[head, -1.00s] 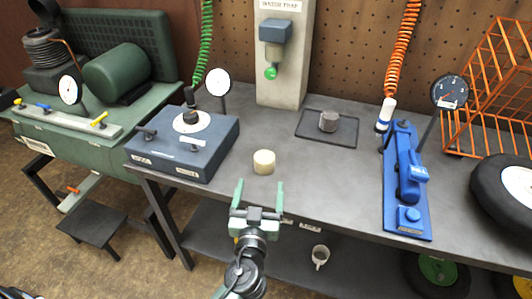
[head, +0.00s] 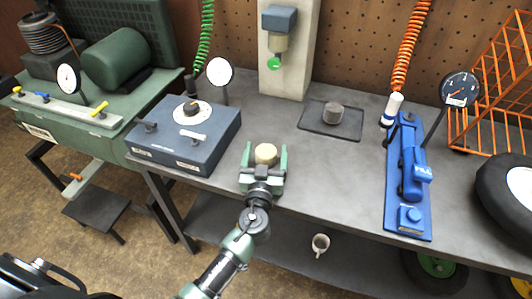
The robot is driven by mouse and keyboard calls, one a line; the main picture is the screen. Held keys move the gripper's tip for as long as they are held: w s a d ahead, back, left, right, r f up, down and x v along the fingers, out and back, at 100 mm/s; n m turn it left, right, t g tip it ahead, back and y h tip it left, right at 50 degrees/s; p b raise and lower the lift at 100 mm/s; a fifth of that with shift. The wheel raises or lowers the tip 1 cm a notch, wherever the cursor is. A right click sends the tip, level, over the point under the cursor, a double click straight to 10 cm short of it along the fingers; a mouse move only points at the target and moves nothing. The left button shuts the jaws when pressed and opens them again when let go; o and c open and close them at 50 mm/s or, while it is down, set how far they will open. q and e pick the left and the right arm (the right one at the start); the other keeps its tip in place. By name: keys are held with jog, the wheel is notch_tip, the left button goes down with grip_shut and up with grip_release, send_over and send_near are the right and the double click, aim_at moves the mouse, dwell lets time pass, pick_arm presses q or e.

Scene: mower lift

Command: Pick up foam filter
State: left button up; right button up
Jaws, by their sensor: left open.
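The foam filter, a small cream cylinder (head: 265,153), stands upright on the grey workbench (head: 290,205) near its front edge. My left gripper (head: 264,158) is open, with its two green fingers on either side of the filter. Whether the fingers touch it, I cannot tell. The lower part of the filter is hidden by the gripper. My right gripper is not in view.
A blue box with a dial (head: 185,135) stands close to the left. A black tray (head: 312,121) holding a dark grey cylinder (head: 333,112) lies behind to the right. A blue tool (head: 410,180) is farther right. The bench between is clear.

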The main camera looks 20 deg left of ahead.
pick_arm(q)
jog(key=c, duration=1.4)
